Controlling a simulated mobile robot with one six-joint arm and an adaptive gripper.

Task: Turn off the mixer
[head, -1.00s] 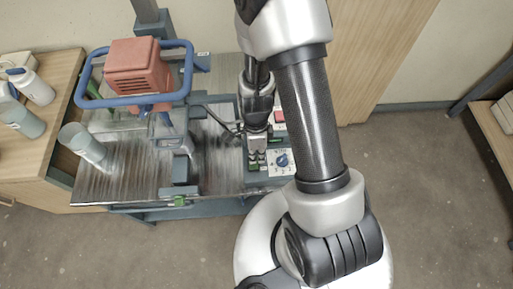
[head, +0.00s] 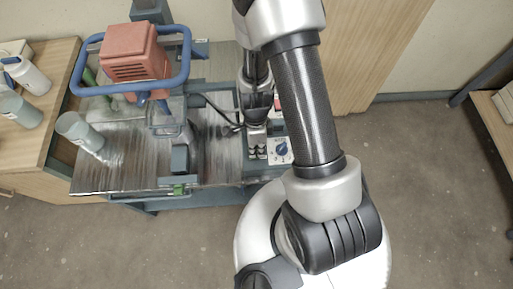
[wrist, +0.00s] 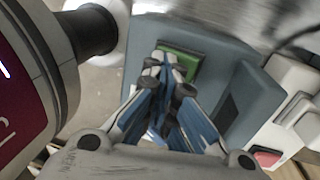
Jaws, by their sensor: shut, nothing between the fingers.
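The mixer (head: 137,52) has a red motor housing with a blue ring handle, at the upper left of the head view. A panel with a blue dial (head: 283,149) lies just right of my gripper (head: 257,152). A red button (head: 278,104) shows partly behind my arm. In the wrist view a green square button (wrist: 181,62) sits on a blue-grey box (wrist: 215,50). My gripper (wrist: 170,68) is shut and empty, its fingertips over the green button's near left part; I cannot tell whether they touch. A red button (wrist: 266,157) on a white box shows at the lower right.
A dark cable (head: 222,115) runs close left of my gripper. Open floor lies in front and to the right.

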